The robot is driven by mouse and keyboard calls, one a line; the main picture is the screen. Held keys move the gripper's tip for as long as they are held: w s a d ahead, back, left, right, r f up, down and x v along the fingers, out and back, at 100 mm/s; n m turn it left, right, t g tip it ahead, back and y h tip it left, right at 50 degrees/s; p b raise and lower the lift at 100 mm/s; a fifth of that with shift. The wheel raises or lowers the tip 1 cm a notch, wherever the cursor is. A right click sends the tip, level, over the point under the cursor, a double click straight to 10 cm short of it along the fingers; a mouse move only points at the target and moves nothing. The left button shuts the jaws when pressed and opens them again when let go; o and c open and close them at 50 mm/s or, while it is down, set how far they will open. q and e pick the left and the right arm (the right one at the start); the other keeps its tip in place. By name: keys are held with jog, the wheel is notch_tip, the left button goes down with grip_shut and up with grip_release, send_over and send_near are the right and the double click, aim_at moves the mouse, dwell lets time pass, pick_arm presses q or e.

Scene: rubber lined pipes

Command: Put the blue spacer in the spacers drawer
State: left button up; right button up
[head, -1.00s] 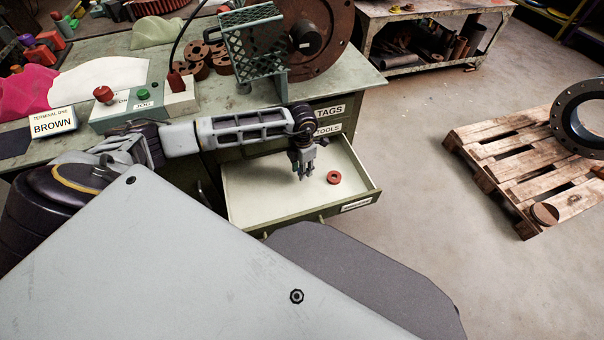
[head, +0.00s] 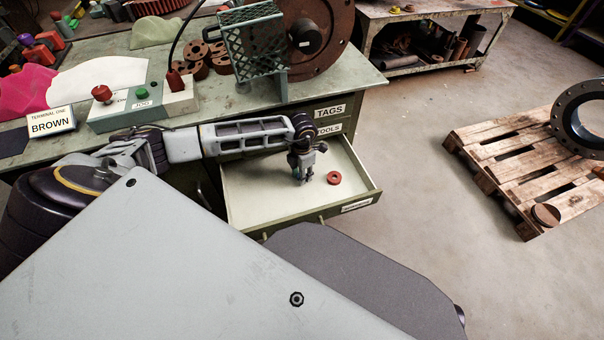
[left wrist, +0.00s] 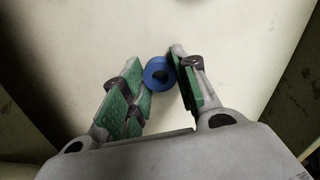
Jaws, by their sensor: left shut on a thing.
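My left gripper (head: 303,178) is inside the open drawer (head: 243,224), which has a pale floor. In the left wrist view its green-padded fingers (left wrist: 160,85) are shut on the blue spacer (left wrist: 159,70), a small ring held near the fingertips. The pale drawer floor lies behind it; I cannot tell whether the spacer touches it. In the head view the spacer is too small or hidden to make out. The label on this drawer's front is too small to read. My right gripper is not in view.
A red ring (head: 334,178) lies in the drawer just right of my left gripper. Shut drawers marked TAGS and TOOLS sit above. The bench (head: 345,92) carries a control box (head: 143,104) and a mesh guard (head: 252,48). A pallet (head: 500,150) stands on the floor at right.

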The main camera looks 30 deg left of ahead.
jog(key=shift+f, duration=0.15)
pick_arm(q)
jog(key=o, duration=1)
jog(key=shift+f, duration=0.1)
jog(key=shift+r, duration=0.2)
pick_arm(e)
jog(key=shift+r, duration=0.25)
pick_arm(q)
jog(key=shift+r, duration=0.3)
notch_tip(320, 180, up, 11)
jog(key=shift+r+p, duration=0.15)
jog(key=shift+p, duration=0.95)
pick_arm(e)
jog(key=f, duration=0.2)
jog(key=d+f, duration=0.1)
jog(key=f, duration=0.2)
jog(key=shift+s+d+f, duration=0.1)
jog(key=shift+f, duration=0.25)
